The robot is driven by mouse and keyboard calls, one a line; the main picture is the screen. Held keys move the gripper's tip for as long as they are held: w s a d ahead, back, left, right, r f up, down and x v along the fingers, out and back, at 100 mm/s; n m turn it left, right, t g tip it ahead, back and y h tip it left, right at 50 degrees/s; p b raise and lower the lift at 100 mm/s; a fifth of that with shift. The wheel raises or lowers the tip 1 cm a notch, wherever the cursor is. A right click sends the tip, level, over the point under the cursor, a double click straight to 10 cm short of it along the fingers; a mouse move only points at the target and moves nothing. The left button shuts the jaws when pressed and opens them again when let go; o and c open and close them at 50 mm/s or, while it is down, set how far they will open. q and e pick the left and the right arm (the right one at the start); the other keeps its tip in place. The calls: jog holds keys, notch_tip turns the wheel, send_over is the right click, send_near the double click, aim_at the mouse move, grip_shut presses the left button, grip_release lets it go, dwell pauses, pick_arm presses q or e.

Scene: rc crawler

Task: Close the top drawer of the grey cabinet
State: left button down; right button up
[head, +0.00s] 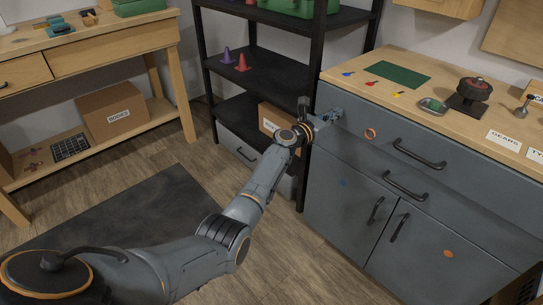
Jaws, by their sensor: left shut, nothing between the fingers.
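The grey cabinet (335,190) stands at the right under a wooden worktop. Its top drawer (385,133) has a dark bar handle (419,153) and an orange ring mark. No open drawer interior shows under the worktop edge; I cannot tell whether the front is fully flush. My left gripper (333,116) is shut and empty, at the left end of the top drawer front. I cannot tell whether it touches the front. The arm hides little of the drawer. My right gripper is not in view.
A second drawer handle (405,186) and two door handles sit below. A black shelf (265,96) stands close left of the cabinet, beside my left forearm. The worktop (350,65) holds a green mat, small coloured pieces and a dark wheel-like part (473,90). Floor in front is clear.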

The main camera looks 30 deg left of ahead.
pick_arm(q)
jog(key=shift+w+d+r, duration=0.2)
jog(key=shift+w+r, duration=0.2)
jog(key=shift+w, duration=0.4)
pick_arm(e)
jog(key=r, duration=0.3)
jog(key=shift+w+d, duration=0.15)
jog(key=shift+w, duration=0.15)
